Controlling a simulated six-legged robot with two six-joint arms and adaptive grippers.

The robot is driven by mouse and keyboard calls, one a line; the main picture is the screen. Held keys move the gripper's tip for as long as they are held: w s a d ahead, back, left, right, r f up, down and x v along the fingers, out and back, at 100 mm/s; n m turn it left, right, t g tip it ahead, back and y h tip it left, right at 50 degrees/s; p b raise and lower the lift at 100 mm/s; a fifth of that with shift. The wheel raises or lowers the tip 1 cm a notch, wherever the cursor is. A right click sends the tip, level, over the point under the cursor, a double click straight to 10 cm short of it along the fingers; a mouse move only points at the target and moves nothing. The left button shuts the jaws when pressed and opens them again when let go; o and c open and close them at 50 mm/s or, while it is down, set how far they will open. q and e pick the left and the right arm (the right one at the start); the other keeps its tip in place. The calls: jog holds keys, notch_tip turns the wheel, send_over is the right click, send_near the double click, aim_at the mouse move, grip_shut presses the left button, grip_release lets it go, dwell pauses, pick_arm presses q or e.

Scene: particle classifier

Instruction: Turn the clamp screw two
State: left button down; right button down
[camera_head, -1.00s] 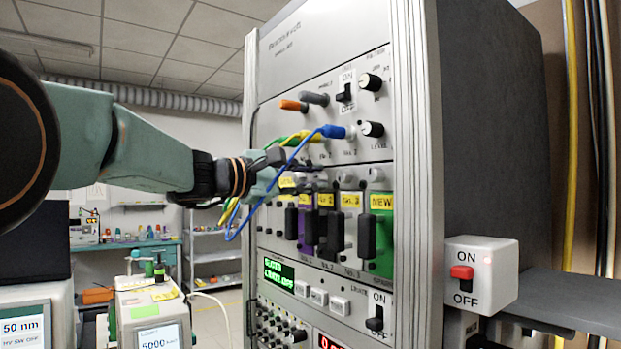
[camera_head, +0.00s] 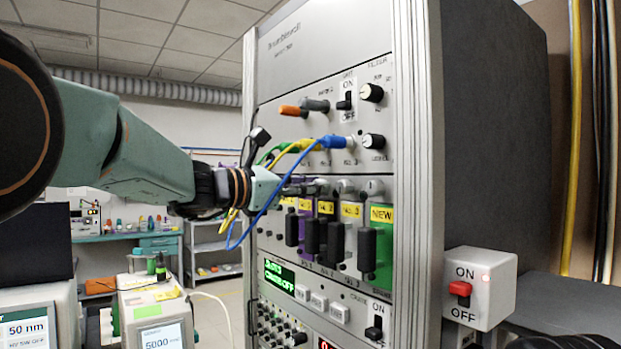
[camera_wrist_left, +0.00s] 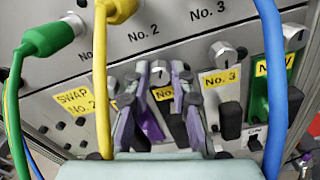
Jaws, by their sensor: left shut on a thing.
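The cabinet front carries a row of cartridges with yellow labels and a round clamp screw above each. Clamp screw two (camera_wrist_left: 158,74) is the one above the label left of No. 3; it also shows in the head view (camera_head: 321,186). My left gripper (camera_wrist_left: 159,70) is shut on it, with one purple-grey finger on each side. In the head view my left gripper (camera_head: 312,187) reaches it from the left, below the cables. Clamp screw three (camera_wrist_left: 222,53) and the screw of the NEW cartridge (camera_wrist_left: 293,38) are to its right.
Blue (camera_head: 273,193), yellow (camera_head: 285,152) and green (camera_head: 268,155) cables hang from the sockets above, close around my left gripper. Black cartridge handles (camera_head: 335,240) stick out below. A red ON/OFF switch box (camera_head: 480,289) juts from the cabinet's right side.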

pick_arm(q)
jog(key=shift+n+p, duration=0.65)
jog(key=shift+n, duration=0.55)
jog(key=shift+f, duration=0.15)
jog(key=c, duration=1.1)
grip_release()
jog(key=shift+c, duration=0.2)
jog(key=v, duration=1.2)
jog(key=shift+s, duration=0.15)
